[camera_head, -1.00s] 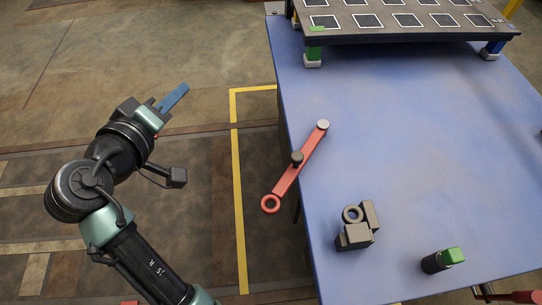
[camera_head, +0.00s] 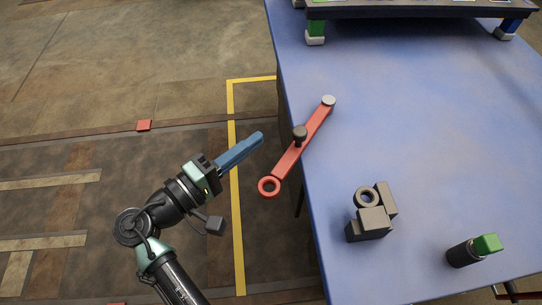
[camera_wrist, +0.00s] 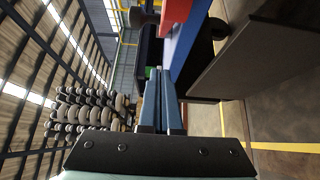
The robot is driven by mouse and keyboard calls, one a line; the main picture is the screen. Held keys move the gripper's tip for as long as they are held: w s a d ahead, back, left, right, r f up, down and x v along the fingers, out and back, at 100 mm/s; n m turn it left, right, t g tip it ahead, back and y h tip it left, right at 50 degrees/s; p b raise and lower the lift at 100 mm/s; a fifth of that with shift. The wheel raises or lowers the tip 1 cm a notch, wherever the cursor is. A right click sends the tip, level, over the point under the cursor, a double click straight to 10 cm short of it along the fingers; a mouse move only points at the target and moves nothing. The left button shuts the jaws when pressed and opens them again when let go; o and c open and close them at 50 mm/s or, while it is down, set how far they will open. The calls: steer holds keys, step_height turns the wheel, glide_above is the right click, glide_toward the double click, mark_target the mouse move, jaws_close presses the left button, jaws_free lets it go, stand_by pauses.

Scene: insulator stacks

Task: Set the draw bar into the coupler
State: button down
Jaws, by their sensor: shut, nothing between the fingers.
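The red draw bar (camera_head: 314,126) lies on the blue table, slanting, with its ring end (camera_head: 269,187) hanging out past the table's left edge. A dark knob (camera_head: 300,133) stands on its middle and a pale grey round piece (camera_head: 328,100) is at its far end. The grey coupler (camera_head: 372,220), blocks with a ring between them, stands on the table nearer the front. My gripper (camera_head: 260,137) is shut and empty, its blue fingers left of the bar over the floor, apart from it. In the wrist view the fingers (camera_wrist: 161,72) are together, with part of the red bar (camera_wrist: 175,11) above them.
A dark raised rack (camera_head: 420,10) on coloured feet stands at the table's back. A black cylinder with a green top (camera_head: 474,250) is at the front right. The table's middle and right (camera_head: 440,130) are clear. A yellow line (camera_head: 234,210) runs on the floor.

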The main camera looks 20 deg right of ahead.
mark_target(302, 135)
steer(key=shift+s+d+b, duration=0.75)
steer(key=shift+s+d, duration=0.75)
